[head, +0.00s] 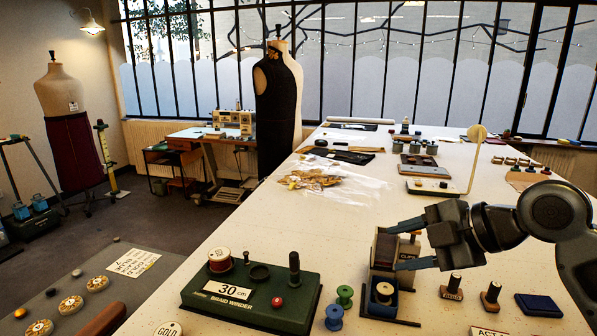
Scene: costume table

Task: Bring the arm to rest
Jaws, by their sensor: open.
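My gripper (390,246) is at the right of the head view, over the near half of the white costume table (240,235). My arm reaches in from the right edge. The two fingers point left and are spread apart. A dark brown upright block (384,250) shows between and behind the fingers. I cannot tell whether the fingers touch it. Just below the lower finger is a small blue box (383,305) with a spool in it. Nothing is clearly held.
A green braid winder (235,312) stands left of the gripper, with a green spool (345,296) and a blue spool (334,318) beside it. Two stamps (452,287) (491,297) and a blue pad (539,305) lie below my arm.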

